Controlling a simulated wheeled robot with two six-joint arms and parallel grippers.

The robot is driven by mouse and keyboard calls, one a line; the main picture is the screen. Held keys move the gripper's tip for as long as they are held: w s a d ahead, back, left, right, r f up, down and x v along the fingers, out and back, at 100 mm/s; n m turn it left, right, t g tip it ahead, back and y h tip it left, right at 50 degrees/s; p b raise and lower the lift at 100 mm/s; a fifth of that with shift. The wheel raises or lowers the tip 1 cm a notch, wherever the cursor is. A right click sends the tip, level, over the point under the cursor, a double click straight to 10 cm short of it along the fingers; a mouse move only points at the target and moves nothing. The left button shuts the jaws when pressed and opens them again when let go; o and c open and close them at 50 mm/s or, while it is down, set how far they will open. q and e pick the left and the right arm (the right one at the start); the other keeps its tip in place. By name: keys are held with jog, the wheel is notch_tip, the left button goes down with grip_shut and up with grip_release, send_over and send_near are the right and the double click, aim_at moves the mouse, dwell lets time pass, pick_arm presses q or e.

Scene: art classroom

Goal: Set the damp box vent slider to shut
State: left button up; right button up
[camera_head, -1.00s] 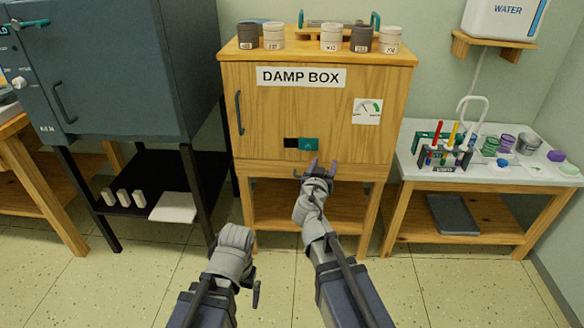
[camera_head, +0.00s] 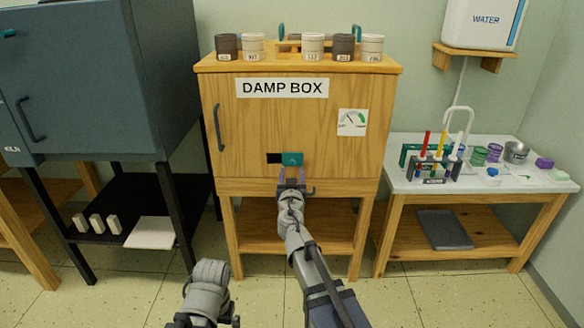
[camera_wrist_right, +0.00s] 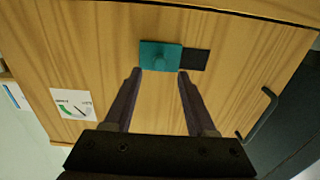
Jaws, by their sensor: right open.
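The damp box (camera_head: 240,125) is a wooden cabinet with a "DAMP BOX" label on its front. Its teal vent slider (camera_head: 292,159) sits low on the front, with a dark vent opening (camera_head: 273,158) showing to its left. In the right wrist view, the slider (camera_wrist_right: 160,56) is ahead of the fingertips, and the dark opening (camera_wrist_right: 196,60) shows to its right. My right gripper (camera_head: 292,172) is open, just below the slider, with its fingers (camera_wrist_right: 156,73) spread to about the slider's width. I see no contact. My left gripper (camera_head: 232,321) is low in the head view, mostly cut off; its jaws are unclear.
A dial card (camera_head: 352,122) is on the box's front at right, and a dark door handle (camera_head: 218,128) at left. Several jars (camera_head: 313,45) stand on top. A kiln (camera_head: 75,90) is at left, and a side table (camera_head: 400,180) with test tubes at right.

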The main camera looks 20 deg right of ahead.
aim_at(292, 164)
jog(key=x, duration=0.4)
jog(key=shift+w, duration=0.1)
jog(key=shift+c, duration=0.3)
grip_shut()
dwell(1.0)
